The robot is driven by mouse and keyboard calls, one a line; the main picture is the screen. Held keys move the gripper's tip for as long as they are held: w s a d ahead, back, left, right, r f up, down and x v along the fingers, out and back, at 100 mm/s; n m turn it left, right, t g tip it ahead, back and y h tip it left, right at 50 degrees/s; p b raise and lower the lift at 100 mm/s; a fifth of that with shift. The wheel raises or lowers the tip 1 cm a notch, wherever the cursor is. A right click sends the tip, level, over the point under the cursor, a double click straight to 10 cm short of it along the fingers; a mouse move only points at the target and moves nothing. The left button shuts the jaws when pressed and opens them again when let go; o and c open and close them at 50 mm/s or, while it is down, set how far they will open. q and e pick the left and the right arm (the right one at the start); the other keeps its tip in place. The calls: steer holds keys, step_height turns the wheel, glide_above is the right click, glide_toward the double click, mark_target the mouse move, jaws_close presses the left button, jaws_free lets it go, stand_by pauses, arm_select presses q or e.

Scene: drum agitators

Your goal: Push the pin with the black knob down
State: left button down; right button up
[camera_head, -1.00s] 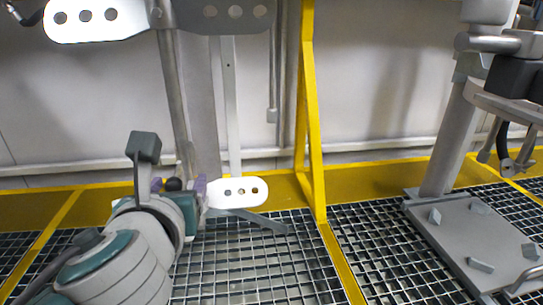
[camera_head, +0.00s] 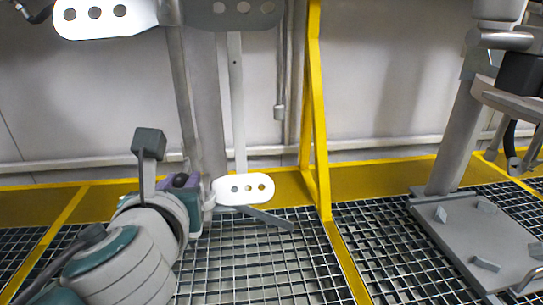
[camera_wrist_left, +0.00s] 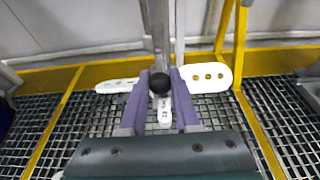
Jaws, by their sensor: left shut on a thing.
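The black knob (camera_wrist_left: 159,83) of the pin sits between the two purple fingers of my left gripper (camera_wrist_left: 160,88) in the left wrist view. The fingers are shut on the knob from both sides. In the head view the knob (camera_head: 180,180) shows small and dark between the purple fingertips, behind my arm's wrist. A white lever with a printed label (camera_wrist_left: 165,112) lies below the knob, between the fingers. The pin under the knob is hidden. My right gripper is not in view.
A white plate with three holes (camera_head: 244,189) is just right of the left gripper. A grey post (camera_head: 207,110) stands behind it. A yellow upright brace (camera_head: 315,100) is further right. Another machine on a grey base plate (camera_head: 470,240) stands at the right. Open grating lies between.

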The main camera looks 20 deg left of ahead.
arm_select(q)
steer(key=shift+f, duration=0.2)
steer(key=shift+f+b, duration=0.85)
steer(key=shift+f, duration=0.05)
steer(key=shift+c, duration=2.4)
jaws_free()
steer(key=shift+f, duration=0.1)
steer(key=shift+f, duration=0.1)
steer(key=s+d+p, duration=0.1)
steer(key=s+d, duration=0.4)
steer(key=s, duration=0.3)
steer(key=shift+s+r+p, duration=0.2)
steer(key=shift+s+p, duration=0.1)
steer(key=shift+p, duration=0.05)
steer(key=shift+d+r, duration=0.1)
steer(key=shift+d, duration=0.05)
